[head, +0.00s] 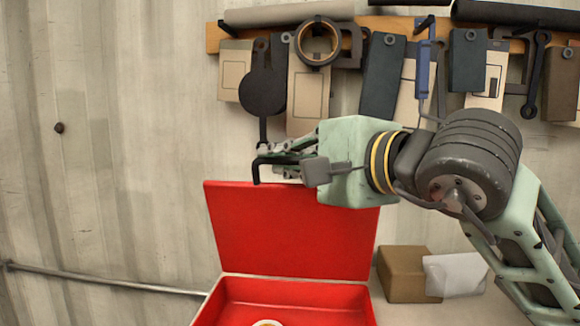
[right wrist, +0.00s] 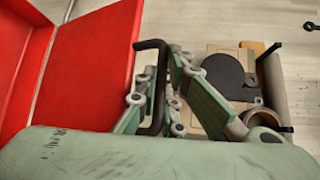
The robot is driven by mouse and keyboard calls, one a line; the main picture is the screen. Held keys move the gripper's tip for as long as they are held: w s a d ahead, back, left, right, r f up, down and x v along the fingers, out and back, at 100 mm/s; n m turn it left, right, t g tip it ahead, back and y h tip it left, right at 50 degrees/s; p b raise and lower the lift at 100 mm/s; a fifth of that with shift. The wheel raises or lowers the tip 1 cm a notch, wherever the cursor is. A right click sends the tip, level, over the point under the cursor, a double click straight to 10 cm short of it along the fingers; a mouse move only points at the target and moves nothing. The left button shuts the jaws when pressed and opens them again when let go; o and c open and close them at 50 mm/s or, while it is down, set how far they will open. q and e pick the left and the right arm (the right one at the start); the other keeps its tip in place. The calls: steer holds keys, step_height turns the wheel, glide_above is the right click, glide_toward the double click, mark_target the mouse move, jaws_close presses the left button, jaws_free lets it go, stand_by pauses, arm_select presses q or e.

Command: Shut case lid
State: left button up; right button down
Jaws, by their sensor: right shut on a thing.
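A red case stands open at the bottom of the head view, with its lid (head: 290,232) raised nearly upright at the back and its base (head: 290,291) in front. The lid also shows in the right wrist view (right wrist: 95,65). A black bent handle (head: 256,170) is at the lid's top edge. My right gripper (head: 278,160) is above that edge, shut on the handle, which shows between its fingers in the right wrist view (right wrist: 155,88). The fingers hide part of the handle. My left gripper is not in view.
A brown box (head: 405,275) and a white packet (head: 456,274) lie right of the case. A wooden rail (head: 212,38) with several hanging tools and packs is on the wall above. A small round item (head: 267,323) shows inside the case base.

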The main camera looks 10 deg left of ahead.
steer(key=c, duration=2.1)
jaws_free()
steer(key=v, duration=1.2)
